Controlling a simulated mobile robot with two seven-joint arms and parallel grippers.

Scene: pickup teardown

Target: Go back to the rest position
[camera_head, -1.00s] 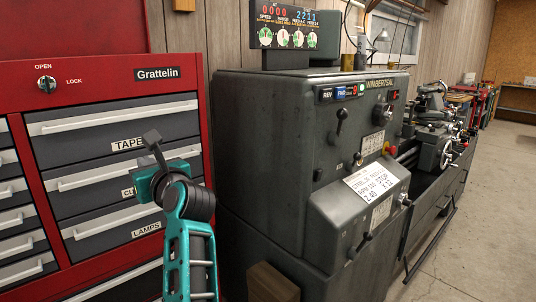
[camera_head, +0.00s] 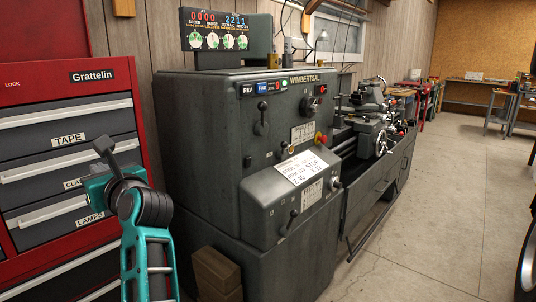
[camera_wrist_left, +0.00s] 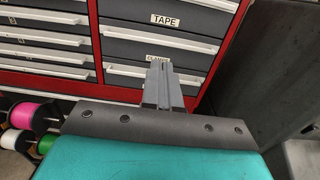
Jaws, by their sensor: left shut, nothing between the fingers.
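My left gripper (camera_head: 104,147) shows at the lower left of the head view, at the end of my teal arm, in front of the red tool chest (camera_head: 128,92). In the left wrist view, the grey fingers of the left gripper (camera_wrist_left: 163,66) are together with nothing between them. They point toward the drawer labelled "CLAMPS", with the "TAPE" drawer (camera_wrist_left: 172,22) above it. The gripper appears clear of the drawer fronts. My right gripper is not in view.
A dark grey lathe (camera_head: 215,150) stands right of the chest, with a wooden block (camera_head: 216,272) by its base. Spools, one with pink (camera_wrist_left: 26,115), lie left of the gripper in the wrist view. Concrete floor (camera_head: 430,220) is open at right, with a tyre (camera_head: 527,265) at the edge.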

